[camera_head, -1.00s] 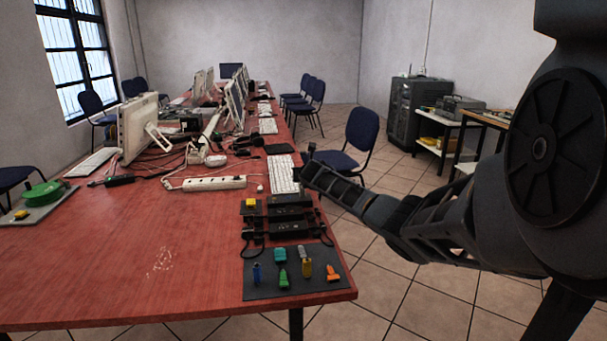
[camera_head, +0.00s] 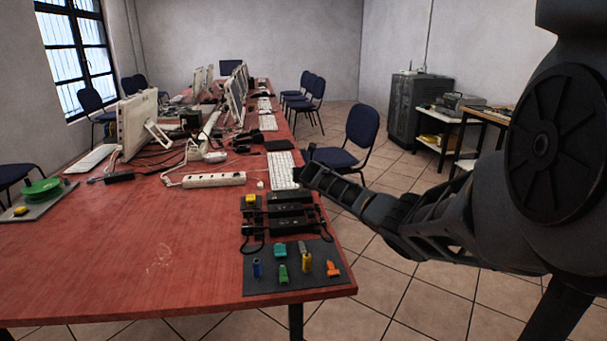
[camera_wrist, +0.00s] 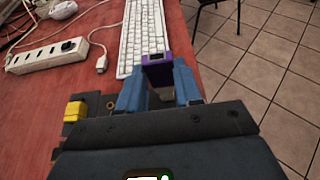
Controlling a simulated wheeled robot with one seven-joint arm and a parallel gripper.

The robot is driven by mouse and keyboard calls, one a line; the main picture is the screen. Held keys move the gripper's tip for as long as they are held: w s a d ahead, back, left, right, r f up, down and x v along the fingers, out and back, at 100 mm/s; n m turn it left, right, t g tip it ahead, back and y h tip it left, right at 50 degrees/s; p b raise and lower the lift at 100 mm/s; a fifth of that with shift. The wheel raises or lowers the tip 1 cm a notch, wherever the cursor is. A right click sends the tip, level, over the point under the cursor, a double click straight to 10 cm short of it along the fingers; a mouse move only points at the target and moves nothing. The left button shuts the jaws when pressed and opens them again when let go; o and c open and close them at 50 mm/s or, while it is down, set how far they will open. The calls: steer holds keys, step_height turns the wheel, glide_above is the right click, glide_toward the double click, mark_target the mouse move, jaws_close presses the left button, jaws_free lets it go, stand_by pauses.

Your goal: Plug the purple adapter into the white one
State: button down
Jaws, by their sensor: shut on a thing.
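My gripper (camera_wrist: 160,86) is shut on the purple adapter (camera_wrist: 157,70), between its two blue fingers in the wrist view. The adapter's dark-centred end faces away from the gripper, over the near end of the white keyboard. A white connector (camera_wrist: 101,65) on a white cable lies on the red table, left of the keyboard and apart from the purple adapter. It looks like the white adapter, and shows as a small white spot in the head view (camera_head: 261,185). In the head view my gripper (camera_head: 301,174) is small and dark near the table's right edge; the purple adapter cannot be made out there.
A white power strip (camera_wrist: 47,56) lies left of the white connector. The white keyboard (camera_head: 283,171) lies along the table's right edge. Dark boxes (camera_head: 290,218) and a dark mat (camera_head: 262,283) with several coloured adapters are nearer. The table's front left is mostly clear.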

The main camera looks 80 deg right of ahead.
steer(key=shift+f, duration=0.15)
steer(key=c, duration=0.7)
jaws_free()
steer(key=p+v, duration=0.2)
steer(key=v, duration=0.6)
steer(key=shift+w, duration=0.1)
